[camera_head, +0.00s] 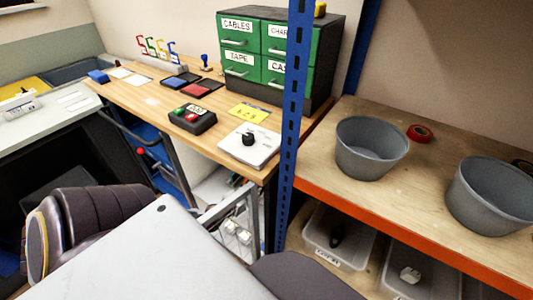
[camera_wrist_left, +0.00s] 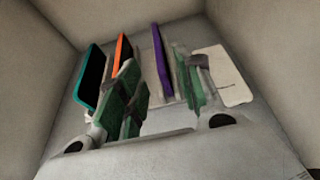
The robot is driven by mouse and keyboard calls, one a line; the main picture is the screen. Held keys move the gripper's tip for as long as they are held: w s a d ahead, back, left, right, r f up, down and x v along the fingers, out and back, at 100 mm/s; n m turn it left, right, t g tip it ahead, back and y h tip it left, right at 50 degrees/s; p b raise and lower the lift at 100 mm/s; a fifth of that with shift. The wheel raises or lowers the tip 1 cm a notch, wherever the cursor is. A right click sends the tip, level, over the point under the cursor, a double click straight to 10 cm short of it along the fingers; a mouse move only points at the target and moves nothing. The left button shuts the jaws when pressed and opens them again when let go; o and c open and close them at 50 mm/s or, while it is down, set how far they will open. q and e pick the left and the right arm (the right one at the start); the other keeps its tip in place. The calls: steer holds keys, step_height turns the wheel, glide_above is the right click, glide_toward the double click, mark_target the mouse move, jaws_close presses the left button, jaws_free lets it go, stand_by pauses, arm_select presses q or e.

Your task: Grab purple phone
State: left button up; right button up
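The purple phone (camera_wrist_left: 161,60) stands on edge in the left wrist view, seen as a thin upright strip. My left gripper (camera_wrist_left: 156,72) is open, its green-padded fingers spread on either side of the phone's line. I cannot tell how deep the phone lies between the fingers, and no contact is visible. A teal-edged phone (camera_wrist_left: 90,76) and an orange-edged phone (camera_wrist_left: 122,53) stand to the left of it. The left finger partly covers the orange one. The purple phone and both grippers are not seen in the head view.
In the left wrist view a pale flat item (camera_wrist_left: 229,77) lies right of the fingers, and pale walls enclose the space. The head view shows a wooden desk (camera_head: 132,95) with green drawers (camera_head: 240,52), a blue post (camera_head: 293,110), and a shelf with grey bowls (camera_head: 371,160).

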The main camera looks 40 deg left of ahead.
arm_select(q)
steer(key=x, duration=0.4)
steer(key=shift+b, duration=0.4)
steer(key=shift+w+a+f, duration=0.1)
steer(key=shift+w+f, duration=0.15)
steer(key=shift+w, duration=0.25)
steer(key=shift+w+f, duration=0.15)
steer(key=shift+w, duration=0.3)
steer(key=shift+w+f+b, duration=0.15)
steer(key=shift+w+b, duration=0.15)
steer(key=shift+w, duration=0.05)
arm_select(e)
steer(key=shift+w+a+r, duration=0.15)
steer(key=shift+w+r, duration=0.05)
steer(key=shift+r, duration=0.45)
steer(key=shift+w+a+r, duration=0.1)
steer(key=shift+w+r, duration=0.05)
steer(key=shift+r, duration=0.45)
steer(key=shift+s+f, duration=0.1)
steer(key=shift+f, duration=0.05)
